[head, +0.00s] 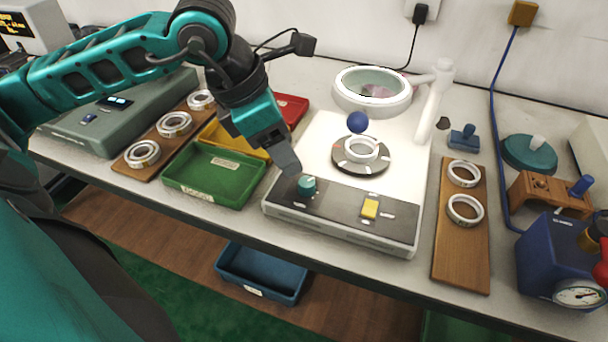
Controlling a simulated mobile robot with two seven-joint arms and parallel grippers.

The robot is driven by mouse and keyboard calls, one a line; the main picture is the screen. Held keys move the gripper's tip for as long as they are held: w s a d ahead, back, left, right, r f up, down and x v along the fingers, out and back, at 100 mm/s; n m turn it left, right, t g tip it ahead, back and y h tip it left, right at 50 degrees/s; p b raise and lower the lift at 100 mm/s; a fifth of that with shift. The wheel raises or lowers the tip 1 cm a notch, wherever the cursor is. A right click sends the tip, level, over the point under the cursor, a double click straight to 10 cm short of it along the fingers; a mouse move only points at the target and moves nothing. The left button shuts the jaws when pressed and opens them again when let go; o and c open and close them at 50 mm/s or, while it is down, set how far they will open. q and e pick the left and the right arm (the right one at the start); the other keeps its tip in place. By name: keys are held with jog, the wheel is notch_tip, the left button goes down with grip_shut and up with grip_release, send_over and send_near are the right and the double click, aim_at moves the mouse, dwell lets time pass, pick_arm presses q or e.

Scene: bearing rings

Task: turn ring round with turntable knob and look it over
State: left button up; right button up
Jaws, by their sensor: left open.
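A silver bearing ring (361,149) lies on the dark round turntable (346,166), which is set in a white inspection station (316,140). The teal turntable knob (306,185) is on the station's dark front panel, left of a yellow button (370,207). My left gripper (291,170) is open, with its fingers pointing down just behind and left of the knob; I cannot tell whether they touch it. A blue ball (357,122) shows behind the ring. A round magnifier (372,90) on a white arm stands at the station's back. My right gripper is not in view.
A wooden board (158,149) with several rings, a green tray (213,174), a yellow tray (229,138) and a red tray (292,108) are on the left. Another board (461,247) with two rings, and a blue gauge box (557,250), are on the right.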

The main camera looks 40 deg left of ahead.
aim_at(307, 181)
pick_arm(q)
jog(key=x, duration=0.6)
jog(key=shift+w+d+f+b, duration=0.1)
jog(key=shift+d+f+b, duration=0.05)
jog(key=shift+f+b, duration=0.15)
jog(key=shift+w+d+f, duration=0.15)
jog(key=shift+w+f, duration=0.1)
jog(key=shift+f, duration=0.4)
jog(key=c, duration=1)
jog(key=shift+w+f+m+g+h+b, duration=0.1)
jog(key=shift+m+g+h+b, duration=0.25)
jog(key=shift+m+b, duration=0.85)
jog(key=shift+m+g+h+b, duration=0.25)
jog(key=shift+m+g+b, duration=0.25)
jog(key=shift+m, duration=1.1)
jog(key=o, duration=1)
